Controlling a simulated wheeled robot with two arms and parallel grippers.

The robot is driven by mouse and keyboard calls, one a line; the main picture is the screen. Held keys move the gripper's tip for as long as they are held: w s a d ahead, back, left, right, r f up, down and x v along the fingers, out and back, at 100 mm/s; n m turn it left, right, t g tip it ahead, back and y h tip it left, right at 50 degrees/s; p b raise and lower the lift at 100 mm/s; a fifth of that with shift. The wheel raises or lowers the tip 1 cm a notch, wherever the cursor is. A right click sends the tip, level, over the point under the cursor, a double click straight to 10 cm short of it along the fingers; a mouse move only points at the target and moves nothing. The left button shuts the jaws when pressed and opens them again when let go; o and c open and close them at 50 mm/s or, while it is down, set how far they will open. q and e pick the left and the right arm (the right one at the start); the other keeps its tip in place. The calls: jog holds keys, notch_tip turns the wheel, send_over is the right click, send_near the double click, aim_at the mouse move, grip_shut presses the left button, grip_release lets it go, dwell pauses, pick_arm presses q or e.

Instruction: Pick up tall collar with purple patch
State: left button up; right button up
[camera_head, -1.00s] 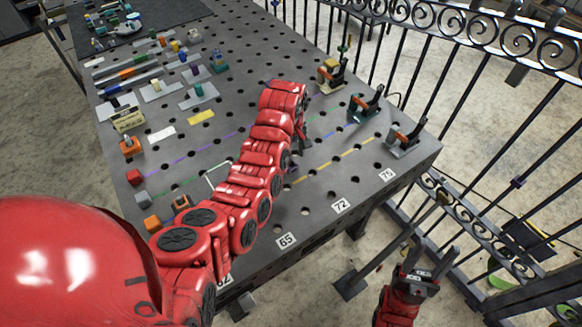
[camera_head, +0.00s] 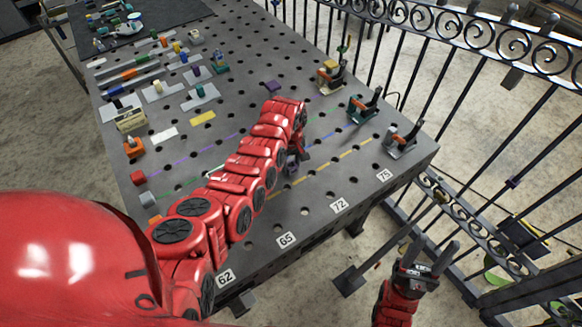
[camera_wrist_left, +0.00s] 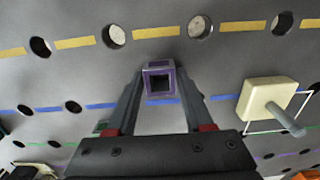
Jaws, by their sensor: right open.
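A small square collar (camera_wrist_left: 160,83) with a purple rim around a dark square hole is between my left fingertips in the left wrist view. Both fingers meet its sides, and my left gripper (camera_wrist_left: 161,98) looks shut on it. I cannot tell whether the collar touches the table. In the head view my left gripper (camera_head: 297,156) points down over the table (camera_head: 320,205), and the collar is too small or hidden to make out there. My right gripper (camera_head: 430,258) is open and empty, off the table's front right edge.
A cream block with a grey peg (camera_wrist_left: 268,102) stands right of the collar. Several clamps, including a green one (camera_head: 362,106), line the table's right side. A purple block (camera_head: 271,86) lies behind my arm. Parts on grey plates fill the back left. An iron railing (camera_head: 480,95) runs behind.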

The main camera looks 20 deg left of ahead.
pick_arm(q)
grip_shut()
jog(key=shift+r, duration=0.15)
